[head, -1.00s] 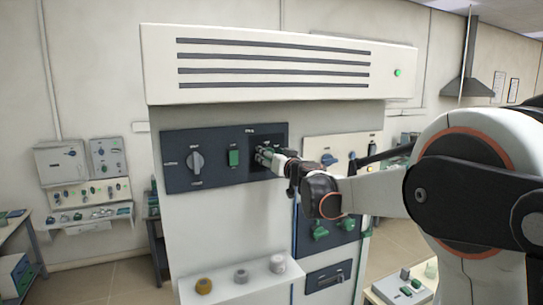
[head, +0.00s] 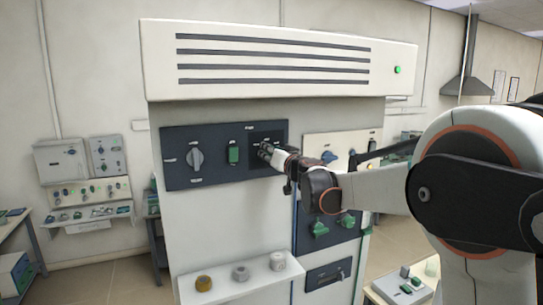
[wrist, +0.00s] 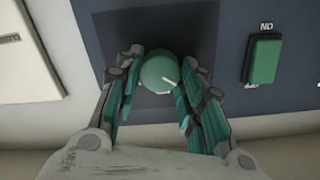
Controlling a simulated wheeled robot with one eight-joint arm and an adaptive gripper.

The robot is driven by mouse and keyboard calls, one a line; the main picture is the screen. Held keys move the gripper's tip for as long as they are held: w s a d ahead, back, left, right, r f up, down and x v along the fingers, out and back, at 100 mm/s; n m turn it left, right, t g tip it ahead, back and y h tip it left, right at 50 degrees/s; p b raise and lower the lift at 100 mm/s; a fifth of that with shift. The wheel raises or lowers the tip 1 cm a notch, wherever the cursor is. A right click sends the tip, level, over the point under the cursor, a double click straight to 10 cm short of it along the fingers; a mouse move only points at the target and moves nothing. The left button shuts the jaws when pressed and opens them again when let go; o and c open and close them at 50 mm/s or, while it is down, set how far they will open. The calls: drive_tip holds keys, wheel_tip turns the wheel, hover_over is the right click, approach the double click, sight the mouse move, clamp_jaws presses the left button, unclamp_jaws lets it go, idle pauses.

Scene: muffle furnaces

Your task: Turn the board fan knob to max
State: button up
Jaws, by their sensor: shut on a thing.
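The board fan knob (wrist: 158,73) is a round green knob with a white pointer line on a dark square plate. In the head view my gripper (head: 268,152) is at the right part of the dark upper panel (head: 215,177) and hides the knob.
Left of the knob in the head view are a green rocker switch (head: 234,155) and a grey rotary knob (head: 195,159). A white shelf (head: 222,287) with three small round pieces juts out below. A paler panel with a blue knob (head: 329,157) is to the right.

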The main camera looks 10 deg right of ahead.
drive_tip(key=m+b, duration=0.6)
drive_tip(key=m, duration=1.6)
drive_tip(key=shift+f, duration=0.15)
drive_tip(key=shift+m, duration=0.4)
drive_tip(key=o, duration=1.1)
drive_tip(key=shift+c, duration=0.2)
drive_tip(key=s+d, duration=0.2)
drive_tip(key=s, duration=1)
drive_tip(key=shift+d, duration=0.15)
